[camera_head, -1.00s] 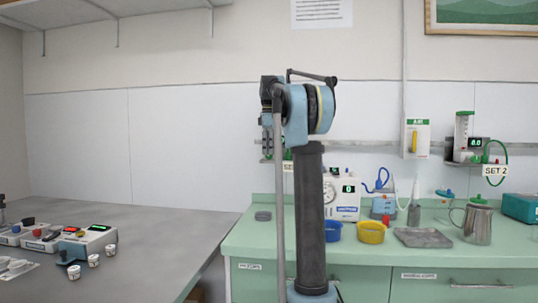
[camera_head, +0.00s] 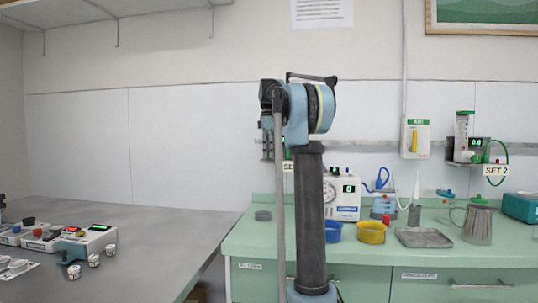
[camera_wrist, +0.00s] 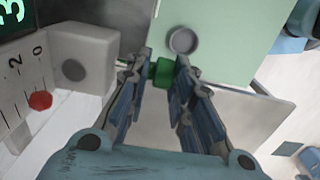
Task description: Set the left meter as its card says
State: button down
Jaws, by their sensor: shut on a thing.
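My gripper (camera_wrist: 166,66) is shut on a green knob (camera_wrist: 163,73) in the wrist view, with one finger on each side of it. The left meter shows only in part. Its dark display (camera_wrist: 12,22) has a green digit that looks like a 3, cut off by the frame edge. Below it is a pale scale (camera_wrist: 28,75) with the marks 0 and 2 readable, and a red ball (camera_wrist: 40,101) beside it. In the head view my arm hides most of this meter, and only a sliver of its card (camera_head: 288,166) shows.
A second meter (camera_head: 464,130) with a SET 2 card (camera_head: 495,170) hangs on the rail to the right. The green counter (camera_head: 290,248) holds a blue bowl, a yellow bowl (camera_head: 371,233), a tray (camera_head: 424,238) and a jug (camera_head: 478,222). A grey table (camera_head: 140,225) stands at left.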

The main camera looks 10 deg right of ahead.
jog(key=shift+s+a, duration=0.1)
jog(key=shift+a, duration=0.05)
jog(key=g+h, duration=0.1)
jog(key=h, duration=0.1)
jog(key=a+h, duration=0.1)
jog(key=h, duration=0.2)
jog(key=shift+f+g, duration=0.2)
jog(key=shift+g, duration=0.2)
jog(key=shift+w+a+f+g+h, duration=0.15)
jog(key=shift+g+h, duration=0.1)
jog(key=shift+h, duration=0.6)
jog(key=shift+w+a+f+g+h, duration=0.15)
jog(key=shift+g+h, duration=0.1)
jog(key=shift+h, duration=0.6)
jog(key=shift+s, duration=0.1)
jog(key=c, duration=1.5)
grip_release()
jog(key=shift+r, duration=0.1)
jog(key=shift+v, duration=3.7)
